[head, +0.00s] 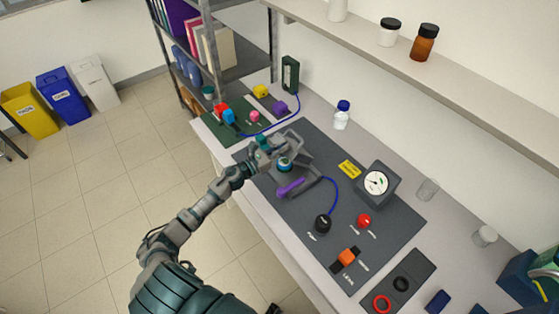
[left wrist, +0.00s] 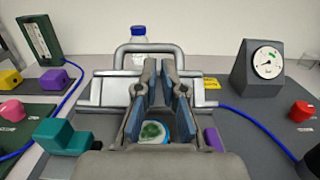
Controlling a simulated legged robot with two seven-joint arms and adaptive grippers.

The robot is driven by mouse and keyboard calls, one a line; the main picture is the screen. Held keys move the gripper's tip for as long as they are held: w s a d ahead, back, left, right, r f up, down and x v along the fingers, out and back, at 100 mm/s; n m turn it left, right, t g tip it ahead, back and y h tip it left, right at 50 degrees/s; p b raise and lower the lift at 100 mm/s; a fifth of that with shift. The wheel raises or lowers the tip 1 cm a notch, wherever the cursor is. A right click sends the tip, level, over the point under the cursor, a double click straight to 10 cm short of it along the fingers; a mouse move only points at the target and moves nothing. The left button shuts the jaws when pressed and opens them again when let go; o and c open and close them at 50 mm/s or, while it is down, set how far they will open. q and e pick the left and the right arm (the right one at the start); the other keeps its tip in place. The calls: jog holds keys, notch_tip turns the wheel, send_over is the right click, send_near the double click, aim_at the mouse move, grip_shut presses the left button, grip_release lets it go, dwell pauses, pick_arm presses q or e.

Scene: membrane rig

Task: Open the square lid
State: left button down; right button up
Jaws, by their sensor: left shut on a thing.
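The square lid (left wrist: 100,90) is a pale grey metal plate with a raised U-shaped bar, seen in the left wrist view. In the head view it is part of the grey rig (head: 303,154) on the dark mat. My left gripper (head: 272,153) reaches it from the left. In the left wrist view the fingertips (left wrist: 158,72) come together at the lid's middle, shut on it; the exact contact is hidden. A round part with a green and white face (left wrist: 154,131) shows between the fingers. My right gripper is not in view.
A teal block (left wrist: 65,137) and a purple handle (head: 290,188) flank the rig. A gauge (head: 376,183), black knob (head: 323,223) and red knob (head: 364,221) stand to the right. A blue-capped bottle (head: 341,118) stands behind. A blue cable crosses the mat.

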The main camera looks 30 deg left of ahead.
aim_at(291, 143)
pick_arm(q)
jog(key=w, duration=0.1)
jog(key=w+r, duration=0.1)
jog(key=w, duration=0.3)
jog(key=shift+d+r, duration=0.25)
jog(key=x, duration=0.2)
jog(key=b+x, duration=0.1)
jog(key=x, duration=0.1)
jog(key=shift+w+d+r, duration=0.1)
jog(key=shift+d+r, duration=0.05)
jog(key=shift+d, duration=0.25)
jog(key=shift+w+d+r, duration=0.1)
jog(key=shift+w+r, duration=0.1)
jog(key=shift+w, duration=0.4)
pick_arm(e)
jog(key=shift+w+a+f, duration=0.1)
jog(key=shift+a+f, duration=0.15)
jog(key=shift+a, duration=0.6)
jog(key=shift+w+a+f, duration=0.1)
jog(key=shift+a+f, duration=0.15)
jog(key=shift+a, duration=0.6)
